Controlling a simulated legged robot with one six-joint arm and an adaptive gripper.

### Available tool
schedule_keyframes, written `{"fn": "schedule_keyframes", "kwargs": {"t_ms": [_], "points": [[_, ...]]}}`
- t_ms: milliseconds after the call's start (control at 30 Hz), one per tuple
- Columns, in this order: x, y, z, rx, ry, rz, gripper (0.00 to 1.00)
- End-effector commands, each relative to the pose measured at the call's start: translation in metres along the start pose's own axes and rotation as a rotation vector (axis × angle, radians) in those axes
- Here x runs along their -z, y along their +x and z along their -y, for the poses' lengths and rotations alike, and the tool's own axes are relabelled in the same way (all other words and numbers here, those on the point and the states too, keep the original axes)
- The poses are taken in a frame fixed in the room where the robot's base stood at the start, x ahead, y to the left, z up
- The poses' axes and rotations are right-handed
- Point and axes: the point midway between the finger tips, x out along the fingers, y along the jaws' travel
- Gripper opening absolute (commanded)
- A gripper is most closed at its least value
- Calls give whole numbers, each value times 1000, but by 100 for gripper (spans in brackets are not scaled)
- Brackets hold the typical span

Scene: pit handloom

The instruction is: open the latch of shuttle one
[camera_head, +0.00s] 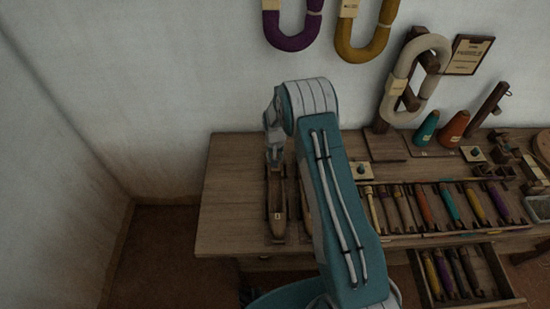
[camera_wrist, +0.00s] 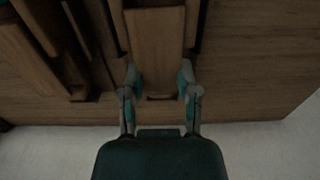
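A wooden boat-shaped shuttle (camera_head: 277,205) with a small pale label lies lengthwise in a dark holder at the left of the bench. The label is too small to read surely. My gripper (camera_head: 274,158) points down over the far end of this shuttle. In the wrist view, my gripper (camera_wrist: 158,78) has its two fingers spread apart. A wooden piece (camera_wrist: 155,40), apparently the shuttle's end, shows between them. I cannot tell whether the fingers touch it. I cannot make out the latch. My arm hides part of the bench just right of the shuttle.
The wooden bench (camera_head: 232,190) is bare left of the shuttle. A tray (camera_head: 375,217) of several coloured bobbins lies to the right, above an open drawer (camera_head: 495,273) with more. Teal (camera_head: 426,128) and orange (camera_head: 454,128) cones stand behind. The wall is close behind the bench.

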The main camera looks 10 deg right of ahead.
Motion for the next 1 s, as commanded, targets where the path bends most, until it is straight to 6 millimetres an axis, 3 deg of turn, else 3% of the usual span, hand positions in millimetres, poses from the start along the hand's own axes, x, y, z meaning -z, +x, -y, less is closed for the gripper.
{"fn": "schedule_keyframes", "kwargs": {"t_ms": [33, 67, 567, 1000], "points": [[0, 0, 0, 0, 0, 0, 6], [0, 0, 0, 0, 0, 0, 0], [0, 0, 0, 0, -49, 1, 0], [0, 0, 0, 0, -380, 2, 0]]}}
